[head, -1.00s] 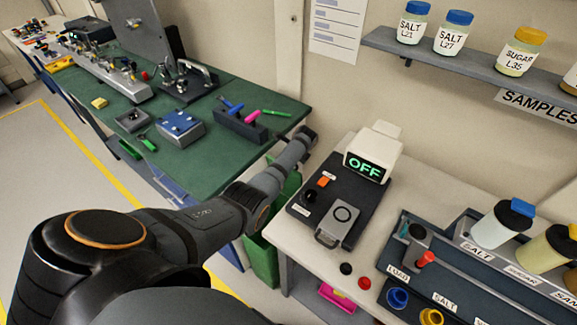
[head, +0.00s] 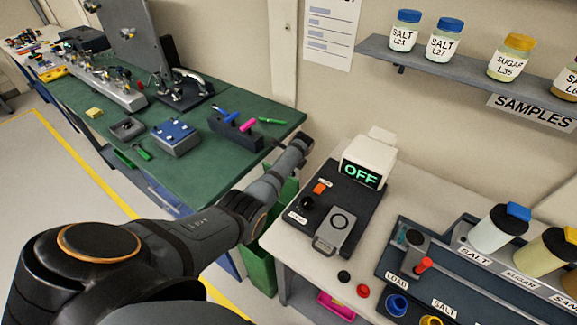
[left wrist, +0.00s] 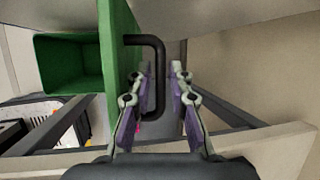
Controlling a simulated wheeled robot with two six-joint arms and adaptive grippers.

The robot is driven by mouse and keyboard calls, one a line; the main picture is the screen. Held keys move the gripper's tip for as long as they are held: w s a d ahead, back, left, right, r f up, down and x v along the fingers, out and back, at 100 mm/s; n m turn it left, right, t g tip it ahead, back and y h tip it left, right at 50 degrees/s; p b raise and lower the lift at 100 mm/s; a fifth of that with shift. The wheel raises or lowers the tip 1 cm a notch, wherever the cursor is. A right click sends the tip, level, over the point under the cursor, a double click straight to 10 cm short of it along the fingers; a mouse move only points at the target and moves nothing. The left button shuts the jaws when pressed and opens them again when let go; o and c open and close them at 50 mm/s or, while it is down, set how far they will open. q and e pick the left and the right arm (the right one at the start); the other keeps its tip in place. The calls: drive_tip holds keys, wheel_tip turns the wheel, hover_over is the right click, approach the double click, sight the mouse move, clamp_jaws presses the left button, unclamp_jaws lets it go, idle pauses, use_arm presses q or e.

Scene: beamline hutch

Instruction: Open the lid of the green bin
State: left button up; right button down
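The green bin (head: 260,268) stands on the floor in the gap between the green bench and the white table, partly hidden behind my left arm. In the left wrist view its open mouth (left wrist: 68,65) shows at the left, with the dark interior visible. The green lid (left wrist: 119,45) stands edge-on beside the mouth, raised away from it. A black D-shaped handle (left wrist: 159,60) sticks out from the lid. My left gripper (left wrist: 162,78) is open, its fingers apart on either side of the handle's outer bar. Contact with the bar cannot be told. My right gripper is out of view.
The green bench (head: 222,172) with tools is on the left. The white table (head: 400,175) on the right holds a balance reading OFF (head: 362,176) and a dark tray of sample jars. A pink bin (head: 337,306) sits under it. A shelf (head: 440,66) hangs above.

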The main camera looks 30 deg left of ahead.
use_arm(q)
drive_tip(key=v, duration=1.1)
drive_tip(key=shift+r, duration=0.3)
